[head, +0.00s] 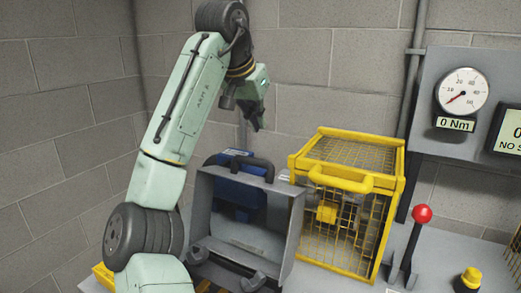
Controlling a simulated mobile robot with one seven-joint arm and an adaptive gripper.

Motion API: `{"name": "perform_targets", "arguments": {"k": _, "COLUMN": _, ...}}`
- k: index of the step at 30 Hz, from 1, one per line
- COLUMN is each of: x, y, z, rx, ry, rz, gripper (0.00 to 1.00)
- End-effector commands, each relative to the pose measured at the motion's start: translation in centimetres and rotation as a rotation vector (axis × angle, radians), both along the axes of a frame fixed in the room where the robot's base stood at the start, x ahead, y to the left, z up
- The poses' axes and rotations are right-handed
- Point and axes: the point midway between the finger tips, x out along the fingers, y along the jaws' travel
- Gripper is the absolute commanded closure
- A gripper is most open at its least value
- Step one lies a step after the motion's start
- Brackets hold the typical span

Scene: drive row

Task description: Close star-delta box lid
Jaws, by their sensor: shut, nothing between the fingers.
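A grey open-fronted housing (292,238) stands on the bench at the lower middle, with a dark handle (250,163) at its top. A blue unit (236,190) shows inside and behind it, and a blue edge rises above the handle. I cannot tell for certain which part is the star-delta box lid or how far it stands open; the housing hides part of the blue unit. My gripper (257,126) is shut and empty. It points down above the blue unit and the handle, apart from both in the picture.
A yellow mesh guard cage (370,187) stands right of the housing. A red-knobbed lever (422,214) and a yellow button (470,278) are further right. A panel with a gauge (462,91) is at the upper right. Grey block walls (70,120) close off the back and left.

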Motion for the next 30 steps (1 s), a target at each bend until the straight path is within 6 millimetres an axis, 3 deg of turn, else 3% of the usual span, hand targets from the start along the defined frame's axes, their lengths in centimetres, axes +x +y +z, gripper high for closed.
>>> {"name": "perform_targets", "arguments": {"k": 8, "x": 1.3, "y": -0.9, "z": -2.9, "rx": 0.007, "ry": 0.020, "rz": -0.003, "gripper": 1.00}}
{"name": "perform_targets", "arguments": {"k": 18, "x": 4.2, "y": -2.4, "z": -8.6, "rx": 0.006, "ry": 0.016, "rz": -0.002, "gripper": 1.00}}
{"name": "perform_targets", "arguments": {"k": 24, "x": 1.6, "y": -0.9, "z": -8.1, "rx": 0.007, "ry": 0.014, "rz": -0.002, "gripper": 1.00}}
{"name": "perform_targets", "arguments": {"k": 30, "x": 0.8, "y": -0.6, "z": -8.1, "rx": 0.006, "ry": 0.015, "rz": -0.002, "gripper": 1.00}}
